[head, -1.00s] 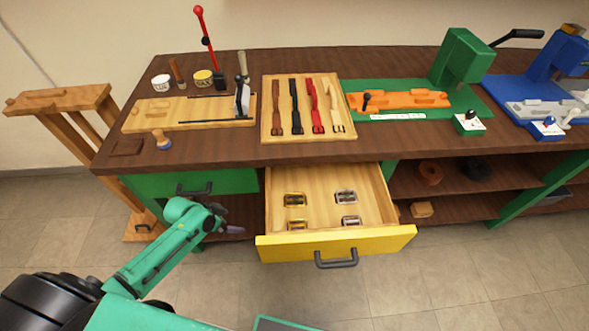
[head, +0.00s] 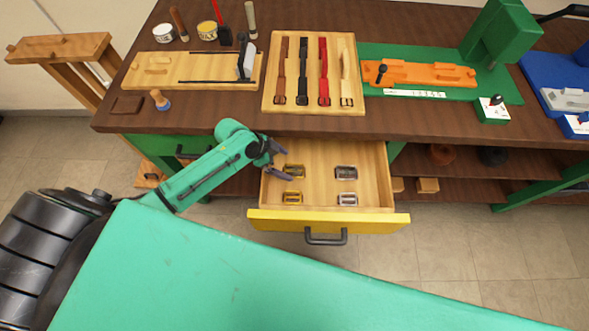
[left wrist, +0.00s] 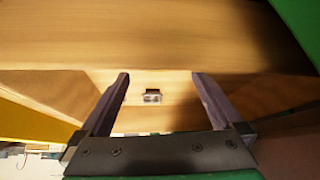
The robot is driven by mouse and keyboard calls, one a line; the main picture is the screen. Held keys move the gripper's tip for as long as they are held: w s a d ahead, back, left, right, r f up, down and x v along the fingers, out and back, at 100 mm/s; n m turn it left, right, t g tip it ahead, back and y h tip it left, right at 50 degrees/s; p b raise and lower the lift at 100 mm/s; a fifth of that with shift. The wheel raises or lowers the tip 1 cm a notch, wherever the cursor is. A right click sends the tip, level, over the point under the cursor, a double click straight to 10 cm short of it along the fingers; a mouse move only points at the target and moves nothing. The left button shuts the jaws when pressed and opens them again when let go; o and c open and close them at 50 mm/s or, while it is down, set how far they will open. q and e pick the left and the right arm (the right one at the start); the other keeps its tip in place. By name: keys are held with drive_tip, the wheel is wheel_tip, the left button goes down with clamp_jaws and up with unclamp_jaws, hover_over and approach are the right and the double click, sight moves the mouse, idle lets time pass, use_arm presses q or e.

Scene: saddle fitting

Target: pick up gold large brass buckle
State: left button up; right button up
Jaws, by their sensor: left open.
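The back gold buckle (head: 294,171) looks slightly larger than the front gold buckle (head: 292,198). Both lie flat on the drawer floor. My left gripper (head: 287,165) is open and empty at the drawer's left side, its fingertips close to the back gold buckle in the head view. In the left wrist view, one small buckle (left wrist: 152,96) shows beyond and between the open fingers (left wrist: 160,80); its colour is unclear. My right gripper is not in view.
The workbench top (head: 215,115) overhangs the drawer's back. A board with straps (head: 313,75) and an orange fixture (head: 418,74) stand on it. The drawer's middle is clear.

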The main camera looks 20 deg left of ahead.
sight(294, 170)
use_arm(q)
drive_tip(key=x, duration=0.4)
drive_tip(key=shift+s+f, duration=0.1)
drive_tip(key=shift+f, duration=0.35)
drive_tip(key=c, duration=1.5)
drive_tip(key=shift+o, duration=0.2)
drive_tip(key=shift+r, duration=0.1)
